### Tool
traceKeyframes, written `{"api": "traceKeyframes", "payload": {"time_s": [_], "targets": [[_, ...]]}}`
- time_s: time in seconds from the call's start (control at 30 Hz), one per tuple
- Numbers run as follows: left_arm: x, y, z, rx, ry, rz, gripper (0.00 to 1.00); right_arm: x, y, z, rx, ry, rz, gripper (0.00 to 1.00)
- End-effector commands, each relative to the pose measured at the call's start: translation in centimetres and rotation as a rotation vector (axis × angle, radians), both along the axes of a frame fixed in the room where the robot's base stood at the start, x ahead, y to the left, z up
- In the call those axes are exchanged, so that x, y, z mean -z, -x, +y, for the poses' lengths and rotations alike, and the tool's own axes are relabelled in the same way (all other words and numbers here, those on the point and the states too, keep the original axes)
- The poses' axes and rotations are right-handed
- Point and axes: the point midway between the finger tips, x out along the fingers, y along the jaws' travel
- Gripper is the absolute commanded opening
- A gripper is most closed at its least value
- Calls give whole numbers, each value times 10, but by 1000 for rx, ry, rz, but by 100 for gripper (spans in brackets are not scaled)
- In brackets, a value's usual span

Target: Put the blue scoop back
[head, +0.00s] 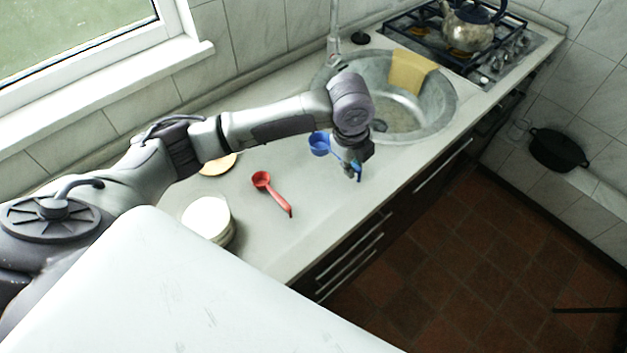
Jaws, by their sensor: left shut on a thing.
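The blue scoop (319,144) is in the head view, just in front of the sink. Its round cup shows to the left of my left gripper, and the end of its handle shows at the fingers. My left gripper (352,172) points down and is shut on the scoop's handle. The gripper hides the middle of the handle. I cannot tell whether the scoop touches the counter or is held just above it. My right gripper is not in view.
A red scoop (271,191) lies on the counter (262,238) nearer to me. A white-topped round container (206,218) and a tan round thing (219,165) stand to its left. The sink (440,110) with a yellow cloth (409,72) and the stove with a kettle (468,27) are beyond.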

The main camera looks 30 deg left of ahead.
Motion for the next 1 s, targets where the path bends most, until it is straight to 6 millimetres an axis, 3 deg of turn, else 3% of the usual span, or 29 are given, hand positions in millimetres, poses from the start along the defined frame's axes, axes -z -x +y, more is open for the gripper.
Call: {"api": "traceKeyframes", "payload": {"time_s": [0.1,0.33,0.5,0.73,1.0], "targets": [[14,14,28,-4,-4,4,0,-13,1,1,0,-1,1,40],[39,30,63,-2,-2,1,0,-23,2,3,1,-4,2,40],[48,33,70,-1,0,0,0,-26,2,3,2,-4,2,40],[80,34,69,-1,0,1,0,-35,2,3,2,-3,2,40],[85,33,69,1,0,-2,0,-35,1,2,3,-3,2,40]]}}
